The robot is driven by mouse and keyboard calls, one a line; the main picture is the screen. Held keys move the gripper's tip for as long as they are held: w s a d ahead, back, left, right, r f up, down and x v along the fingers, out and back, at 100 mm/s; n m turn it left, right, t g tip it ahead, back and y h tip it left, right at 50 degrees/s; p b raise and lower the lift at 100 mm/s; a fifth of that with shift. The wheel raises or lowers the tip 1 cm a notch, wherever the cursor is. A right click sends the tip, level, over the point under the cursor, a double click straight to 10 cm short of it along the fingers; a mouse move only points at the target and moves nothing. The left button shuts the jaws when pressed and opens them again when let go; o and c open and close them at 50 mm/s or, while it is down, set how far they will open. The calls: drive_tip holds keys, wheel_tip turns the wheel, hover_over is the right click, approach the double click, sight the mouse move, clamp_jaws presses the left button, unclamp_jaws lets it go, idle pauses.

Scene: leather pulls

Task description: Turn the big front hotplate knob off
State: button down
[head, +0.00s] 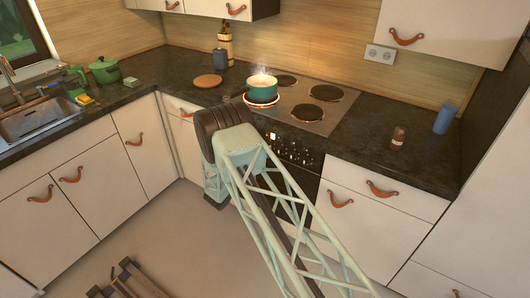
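The stove's dark front panel (292,150) carries several small pale knobs, partly covered by my arm. They are too small to tell which is the big front hotplate's or how each is turned. A teal pot (262,83) with steaming, light contents stands on the front left hotplate (261,101), whose rim looks orange. My arm's lattice link rises from the lower right to a thick dark joint in front of the stove's left side. My gripper does not show, so its opening and its distance from the knobs are hidden.
Dark worktop (365,145) runs both sides of the stove, with a brown jar (398,137) and blue cup (445,119) at right. A round wooden board (208,81) and green pot (105,70) are left. A slatted wooden object (130,284) lies on the otherwise clear floor.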

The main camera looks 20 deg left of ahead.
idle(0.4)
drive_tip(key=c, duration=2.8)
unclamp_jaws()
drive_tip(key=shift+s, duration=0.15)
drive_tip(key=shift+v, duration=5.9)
